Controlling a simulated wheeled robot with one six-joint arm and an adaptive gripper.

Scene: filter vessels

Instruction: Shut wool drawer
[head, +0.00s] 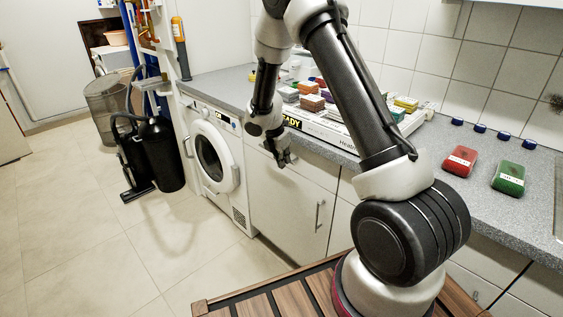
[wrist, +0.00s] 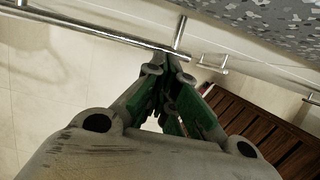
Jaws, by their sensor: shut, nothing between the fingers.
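The drawer front (head: 318,171) is a pale panel under the grey speckled worktop, right of the washing machine; I take it to be the wool drawer. My arm and gripper hide part of it in the head view, and I cannot tell whether it stands out from the cabinet. A long metal bar handle (wrist: 100,30) crosses the upper left of the wrist view, in front of a pale surface. My gripper (head: 286,162) is shut and empty in front of the drawer front. In the wrist view its green-sided fingers (wrist: 168,60) meet close to the handle's right end; contact is unclear.
The worktop (head: 440,150) holds a white tray (head: 325,133) of coloured packs, plus a red box (head: 460,161) and a green box (head: 508,178). A washing machine (head: 213,150) stands left. A cabinet door handle (head: 319,216) sits below.

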